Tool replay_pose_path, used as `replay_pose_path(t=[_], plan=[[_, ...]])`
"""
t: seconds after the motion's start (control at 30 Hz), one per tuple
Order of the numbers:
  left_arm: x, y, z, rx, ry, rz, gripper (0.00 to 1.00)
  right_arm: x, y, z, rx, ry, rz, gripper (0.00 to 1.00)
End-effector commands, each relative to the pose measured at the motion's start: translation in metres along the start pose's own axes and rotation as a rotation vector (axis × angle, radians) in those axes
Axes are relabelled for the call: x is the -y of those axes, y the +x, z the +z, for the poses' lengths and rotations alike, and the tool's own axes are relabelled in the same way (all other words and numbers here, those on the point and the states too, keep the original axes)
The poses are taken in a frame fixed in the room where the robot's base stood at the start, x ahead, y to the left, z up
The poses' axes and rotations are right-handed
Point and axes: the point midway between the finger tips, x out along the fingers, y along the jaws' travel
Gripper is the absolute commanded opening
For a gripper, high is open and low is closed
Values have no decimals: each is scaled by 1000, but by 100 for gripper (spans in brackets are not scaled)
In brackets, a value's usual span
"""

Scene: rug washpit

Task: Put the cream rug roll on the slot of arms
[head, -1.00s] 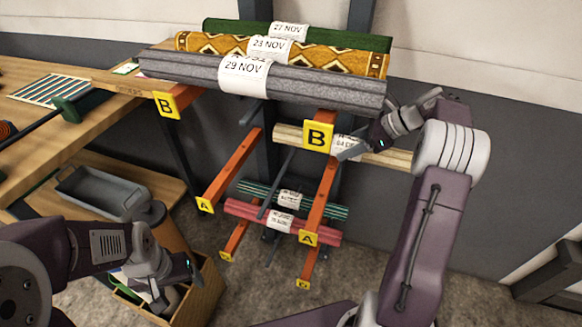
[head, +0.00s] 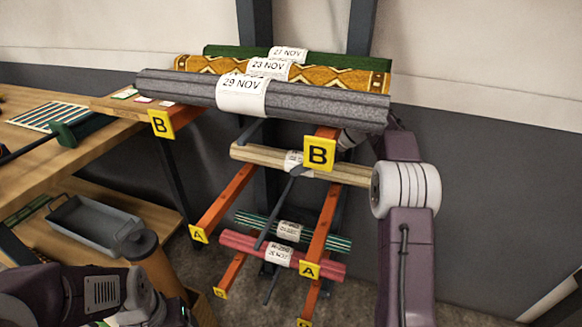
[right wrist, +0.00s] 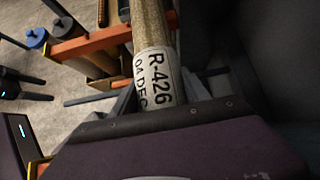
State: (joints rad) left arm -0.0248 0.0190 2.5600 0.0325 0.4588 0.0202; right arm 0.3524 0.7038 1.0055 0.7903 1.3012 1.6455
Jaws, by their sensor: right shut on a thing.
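The cream rug roll (head: 255,153) lies level under the upper B arms, towards the back of the orange A arms (head: 232,197). I cannot tell whether it touches them. Its white label reads R-426, 04 DEC in the right wrist view (right wrist: 156,75). My right gripper (head: 346,142) is shut on the roll; its fingers are mostly hidden behind the yellow B sign (head: 319,152). My left gripper (head: 150,312) is at the bottom left, away from the rack, with its fingertips cut off or hidden.
A grey roll (head: 320,102), a patterned roll (head: 345,77) and a green roll (head: 345,60) lie on the B arms above. A red roll (head: 322,268) and a green striped roll (head: 328,241) lie lower. A wooden bench (head: 30,150) with a grey tub (head: 95,225) stands left.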

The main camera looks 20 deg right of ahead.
Motion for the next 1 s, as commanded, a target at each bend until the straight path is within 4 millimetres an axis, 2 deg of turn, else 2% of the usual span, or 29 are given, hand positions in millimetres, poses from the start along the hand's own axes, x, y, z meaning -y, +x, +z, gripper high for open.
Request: replay_pose_path(t=[0.17, 0.2, 0.23, 0.67, 0.7, 0.73, 0.77, 1.0], plan=[[0, 7, 1, 0, 0, 0, 76, -1, 25, 24, 3, -6, 2, 0], [0, 11, 1, 0, 0, 0, 76, -1, 31, 24, 3, -5, 1, 0], [0, 20, 2, -1, 0, 0, 76, -1, 36, 17, 3, -2, 0, 0], [0, 20, 2, 0, 0, 0, 76, 0, 37, 13, 2, 0, 0, 0], [0, 20, 2, 0, 0, 0, 76, 0, 38, 13, 1, 0, 1, 65], [0, 20, 2, 0, 0, 0, 76, 0, 38, 13, 1, 0, 1, 73], [0, 20, 2, 0, 0, 0, 76, 0, 38, 13, 1, 0, 1, 76], [0, 20, 2, 0, 0, 0, 76, 0, 38, 13, 1, -1, 1, 76]])
